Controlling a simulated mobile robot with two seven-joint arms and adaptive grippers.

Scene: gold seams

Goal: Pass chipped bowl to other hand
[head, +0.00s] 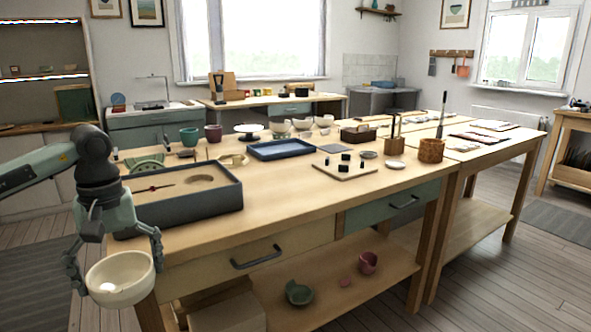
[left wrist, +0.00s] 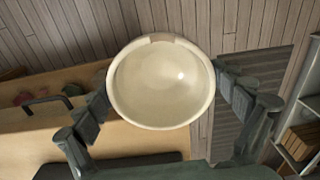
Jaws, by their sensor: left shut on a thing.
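The chipped bowl (head: 120,279) is cream-coloured and hangs in front of the near left corner of the table in the head view. My left gripper (head: 116,262) is shut on it, with a finger on either side of its rim. In the left wrist view the bowl (left wrist: 161,84) shows its empty inside, and its rim has a shallow notch at the top edge. The fingers of my left gripper also show there on both sides of it (left wrist: 165,100). My right gripper is in neither view.
The wooden table (head: 300,208) stands just right of the bowl. A dark grey tray (head: 185,212) is at its near left edge, close to my left gripper. A blue tray (head: 280,150), cups and bowls stand farther back. Open floor (head: 40,240) lies left of the table.

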